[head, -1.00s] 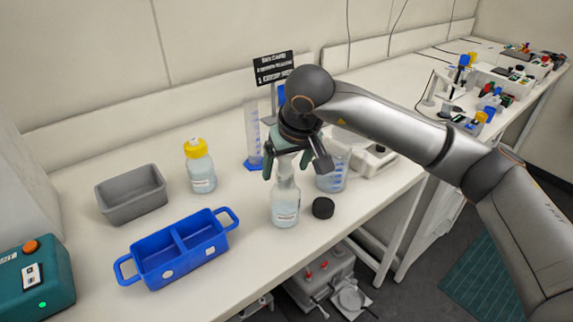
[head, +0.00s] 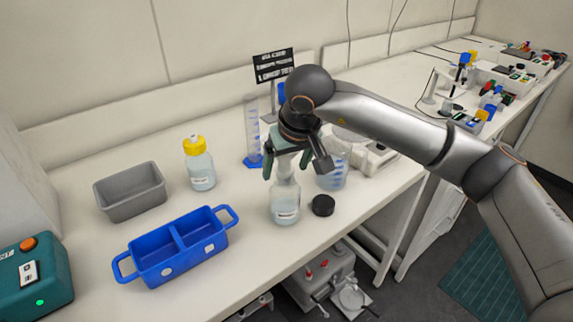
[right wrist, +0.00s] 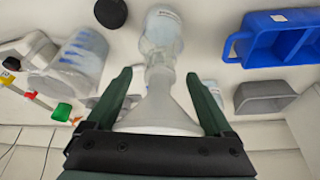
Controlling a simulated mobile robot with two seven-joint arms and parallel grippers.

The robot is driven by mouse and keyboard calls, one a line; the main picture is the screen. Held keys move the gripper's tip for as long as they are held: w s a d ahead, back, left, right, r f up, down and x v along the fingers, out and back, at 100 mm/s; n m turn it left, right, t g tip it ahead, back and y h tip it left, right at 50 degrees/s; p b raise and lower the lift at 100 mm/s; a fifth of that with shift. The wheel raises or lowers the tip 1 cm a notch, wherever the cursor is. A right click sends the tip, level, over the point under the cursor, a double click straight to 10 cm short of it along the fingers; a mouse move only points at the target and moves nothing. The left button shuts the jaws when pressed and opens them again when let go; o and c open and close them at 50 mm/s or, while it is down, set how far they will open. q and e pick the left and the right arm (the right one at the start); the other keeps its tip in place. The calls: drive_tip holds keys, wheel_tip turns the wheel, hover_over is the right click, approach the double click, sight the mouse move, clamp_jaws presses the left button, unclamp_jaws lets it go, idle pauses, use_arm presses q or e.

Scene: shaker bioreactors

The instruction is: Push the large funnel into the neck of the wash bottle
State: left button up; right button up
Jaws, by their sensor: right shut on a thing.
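The wash bottle (head: 285,206), clear with a white label, stands upright on the bench directly below. It also shows in the right wrist view (right wrist: 161,32). The spout is in line with the neck and meets it; how deep it sits I cannot tell. My left gripper is not in view.
A black cap (head: 323,205) lies right of the bottle, with a beaker (head: 333,173) behind it. A blue two-part carrier (head: 151,272), a grey bin (head: 130,209), a yellow-capped bottle (head: 202,176) and a measuring cylinder (head: 252,130) stand nearby. The bench's front edge is close.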

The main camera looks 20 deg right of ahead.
drive_tip(key=shift+f, duration=0.3)
drive_tip(key=o, duration=1.2)
drive_tip(key=shift+c, duration=0.2)
drive_tip(key=b+v, duration=0.1)
drive_tip(key=v, duration=1.1)
drive_tip(key=shift+r, duration=0.35)
